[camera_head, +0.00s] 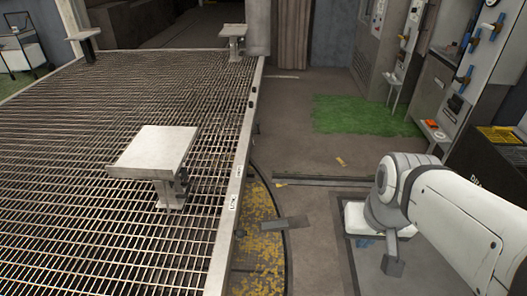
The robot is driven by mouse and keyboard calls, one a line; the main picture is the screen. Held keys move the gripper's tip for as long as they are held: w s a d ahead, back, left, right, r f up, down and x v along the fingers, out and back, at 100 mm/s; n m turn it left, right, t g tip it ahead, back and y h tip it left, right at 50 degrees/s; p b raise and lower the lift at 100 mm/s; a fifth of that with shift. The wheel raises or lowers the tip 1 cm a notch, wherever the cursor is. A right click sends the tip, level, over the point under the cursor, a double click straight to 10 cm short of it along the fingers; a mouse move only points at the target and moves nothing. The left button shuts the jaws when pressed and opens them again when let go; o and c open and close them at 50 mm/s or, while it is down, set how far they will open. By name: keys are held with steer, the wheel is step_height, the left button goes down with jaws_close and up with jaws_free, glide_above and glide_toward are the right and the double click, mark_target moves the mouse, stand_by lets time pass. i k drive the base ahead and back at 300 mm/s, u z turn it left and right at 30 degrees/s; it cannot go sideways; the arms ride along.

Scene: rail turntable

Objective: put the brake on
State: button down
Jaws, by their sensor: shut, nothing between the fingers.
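The turntable has a grated deck (90,110) with a pale metal edge beam (232,185) along its right side. A flat grey bar (285,223) sticks out to the right from beside the deck edge, over the curved rim. It may be the brake lever, but I cannot tell for sure. My gripper (393,265) hangs below my white wrist at the lower right. It looks shut and empty, well to the right of the bar and apart from it. My arm hides part of the floor behind it.
A raised metal plate (156,147) stands on the deck. A dark rail (325,181) lies on the floor right of the deck. Green turf (365,115) and a wall panel (462,75) are beyond. The brown floor between is mostly clear.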

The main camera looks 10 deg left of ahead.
mark_target(239, 234)
steer(key=i, duration=1)
steer(key=u, duration=0.25)
